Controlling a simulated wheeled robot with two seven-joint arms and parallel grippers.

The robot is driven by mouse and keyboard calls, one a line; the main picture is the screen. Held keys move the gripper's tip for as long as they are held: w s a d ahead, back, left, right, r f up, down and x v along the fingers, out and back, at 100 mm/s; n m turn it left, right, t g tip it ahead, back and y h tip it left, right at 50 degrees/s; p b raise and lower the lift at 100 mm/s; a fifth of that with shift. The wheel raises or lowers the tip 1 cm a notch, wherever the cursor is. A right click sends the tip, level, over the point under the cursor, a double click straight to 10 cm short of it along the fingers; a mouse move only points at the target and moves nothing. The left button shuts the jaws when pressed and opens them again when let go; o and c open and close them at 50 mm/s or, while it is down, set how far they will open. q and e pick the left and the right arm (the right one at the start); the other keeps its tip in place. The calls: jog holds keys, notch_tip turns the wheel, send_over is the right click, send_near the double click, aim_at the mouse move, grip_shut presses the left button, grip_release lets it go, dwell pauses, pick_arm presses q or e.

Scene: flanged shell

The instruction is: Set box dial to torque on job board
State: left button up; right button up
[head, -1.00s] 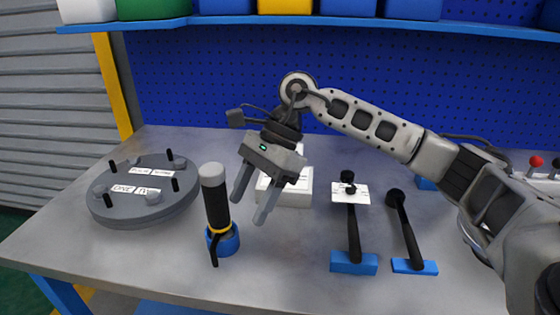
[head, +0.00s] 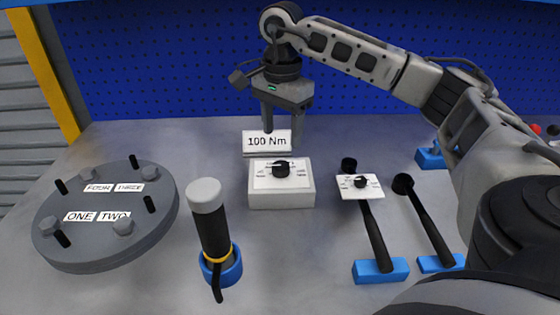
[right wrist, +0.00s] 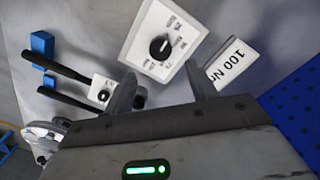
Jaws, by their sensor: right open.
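The white box (head: 281,195) stands in the middle of the bench with a black dial knob (head: 282,169) on its sloped, labelled face. The knob also shows in the right wrist view (right wrist: 160,47) with a white mark; its labels are too small to read. The job board (head: 267,142), a white sign reading "100 Nm", stands just behind the box. My right gripper (head: 283,135) is open and empty, pointing down near the sign, its left finger overlapping it in the head view. In the right wrist view its fingers (right wrist: 162,88) show below the box, apart from the knob. My left gripper is out of view.
A grey flange (head: 105,215) with bolts and number labels lies left. A black-handled tool (head: 211,225) stands in a blue holder. Two black wrenches lie right on blue blocks (head: 380,271); a small white dial card (head: 360,187) sits on one. A blue pegboard (head: 180,60) closes the back.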

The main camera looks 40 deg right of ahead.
aim_at(281, 165)
notch_tip(281, 165, down, 8)
jog(key=shift+f, duration=0.15)
dwell(0.3)
jog(key=c, duration=1)
